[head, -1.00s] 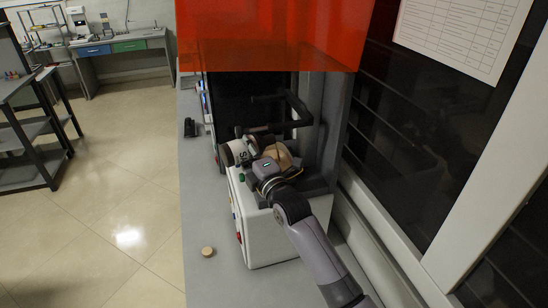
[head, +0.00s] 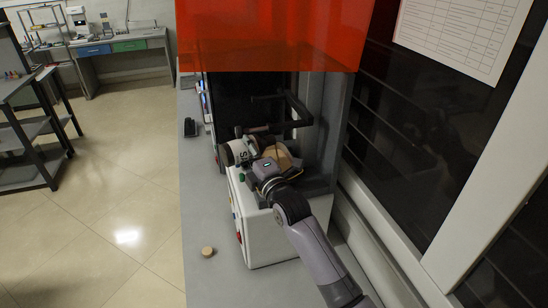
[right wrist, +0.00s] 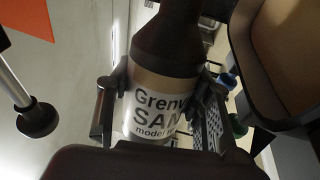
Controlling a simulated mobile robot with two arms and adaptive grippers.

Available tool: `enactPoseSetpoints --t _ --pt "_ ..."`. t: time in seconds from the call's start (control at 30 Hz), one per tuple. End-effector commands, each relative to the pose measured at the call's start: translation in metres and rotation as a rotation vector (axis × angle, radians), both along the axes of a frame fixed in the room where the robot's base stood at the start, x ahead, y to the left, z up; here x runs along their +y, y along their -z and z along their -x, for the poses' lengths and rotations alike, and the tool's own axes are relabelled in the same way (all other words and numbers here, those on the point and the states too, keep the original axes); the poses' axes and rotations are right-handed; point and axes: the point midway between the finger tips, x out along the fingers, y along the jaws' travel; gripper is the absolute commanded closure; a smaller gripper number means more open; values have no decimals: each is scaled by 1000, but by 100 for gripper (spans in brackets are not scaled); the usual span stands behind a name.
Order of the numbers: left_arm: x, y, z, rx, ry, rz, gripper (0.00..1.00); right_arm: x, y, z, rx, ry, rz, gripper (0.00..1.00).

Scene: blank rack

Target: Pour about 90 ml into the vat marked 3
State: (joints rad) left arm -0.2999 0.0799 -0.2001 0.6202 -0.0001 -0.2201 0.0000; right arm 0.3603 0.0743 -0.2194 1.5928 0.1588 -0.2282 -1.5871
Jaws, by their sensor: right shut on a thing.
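My right gripper (head: 252,158) is shut on a dark brown bottle (right wrist: 168,50) with a white printed label. In the head view the bottle (head: 240,151) lies strongly tilted, just above the white machine. In the right wrist view my fingers hold it at both sides of its label; its mouth is out of view. A dark-rimmed tray with a tan inside (head: 283,156), apparently a vat, sits on the machine, partly hidden by my gripper. It also shows at the right of the wrist view (right wrist: 292,55). I cannot read a 3 or see any liquid stream. My left gripper is not in view.
The white machine (head: 275,240) stands on a grey bench (head: 205,215), under an orange cover (head: 275,35). A dark frame (head: 300,110) rises behind the vat. A small tan disc (head: 208,251) lies on the bench. A dark glass wall (head: 400,130) is close on the right.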

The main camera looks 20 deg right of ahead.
Motion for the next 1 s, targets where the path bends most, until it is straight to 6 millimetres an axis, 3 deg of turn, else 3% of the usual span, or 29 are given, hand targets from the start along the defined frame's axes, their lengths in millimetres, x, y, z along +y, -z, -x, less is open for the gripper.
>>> enactPoseSetpoints --t 1.0 --pt "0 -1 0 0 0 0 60 -1 0 0 5 0 -31 90"
